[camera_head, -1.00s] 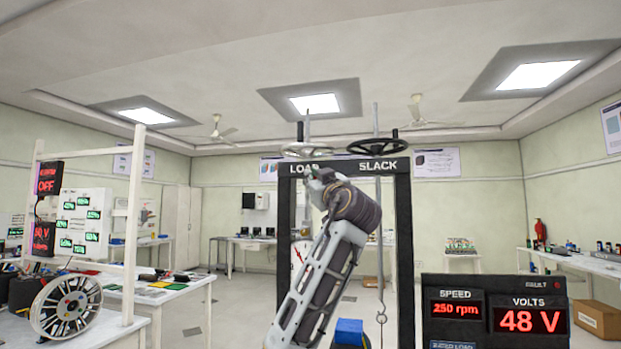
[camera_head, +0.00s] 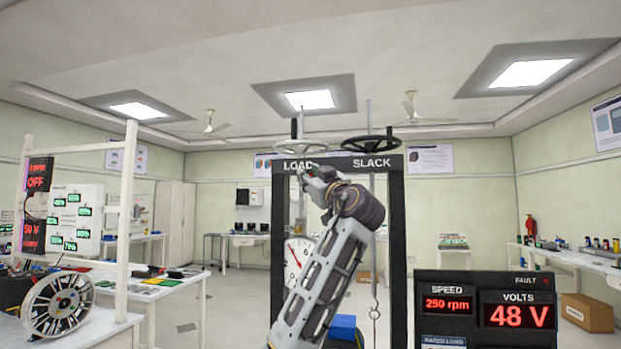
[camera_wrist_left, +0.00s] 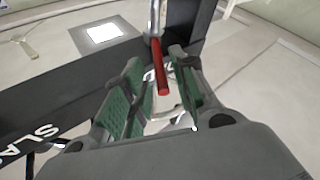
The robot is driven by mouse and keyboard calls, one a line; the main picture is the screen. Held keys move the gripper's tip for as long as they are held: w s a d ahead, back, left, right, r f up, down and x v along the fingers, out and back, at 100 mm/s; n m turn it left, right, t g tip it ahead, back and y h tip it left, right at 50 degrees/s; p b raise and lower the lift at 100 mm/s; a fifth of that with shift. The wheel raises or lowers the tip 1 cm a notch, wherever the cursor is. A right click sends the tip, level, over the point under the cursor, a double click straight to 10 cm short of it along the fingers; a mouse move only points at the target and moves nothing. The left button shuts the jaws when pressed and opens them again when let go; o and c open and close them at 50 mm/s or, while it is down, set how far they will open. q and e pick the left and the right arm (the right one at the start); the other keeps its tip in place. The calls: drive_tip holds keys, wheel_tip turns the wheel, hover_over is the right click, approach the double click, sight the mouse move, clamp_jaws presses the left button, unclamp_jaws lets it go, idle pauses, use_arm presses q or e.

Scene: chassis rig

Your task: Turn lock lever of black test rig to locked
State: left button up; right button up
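The black test rig (camera_head: 398,250) stands ahead as an upright frame with LOAD and SLACK on its top beam. In the left wrist view, a metal lever with a red grip (camera_wrist_left: 161,68) comes down past the dark beam (camera_wrist_left: 60,103). My left gripper (camera_wrist_left: 160,85) is open, with its green-padded fingers on either side of the red grip. A gap shows beside the grip, and I cannot tell whether either finger touches it. In the head view my left gripper (camera_head: 312,178) is at the top beam near LOAD, and the lever cannot be made out. My right gripper is out of view.
Two handwheels (camera_head: 367,145) sit above the beam. A dial (camera_head: 297,256) and a hanging hook (camera_head: 374,312) are inside the frame. A display panel (camera_head: 490,312) stands at right. A bench with a spoked wheel (camera_head: 58,304) is at left.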

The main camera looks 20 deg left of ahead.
use_arm(q)
drive_tip(key=shift+s, duration=0.15)
drive_tip(key=v, duration=1.2)
idle(0.3)
idle(0.5)
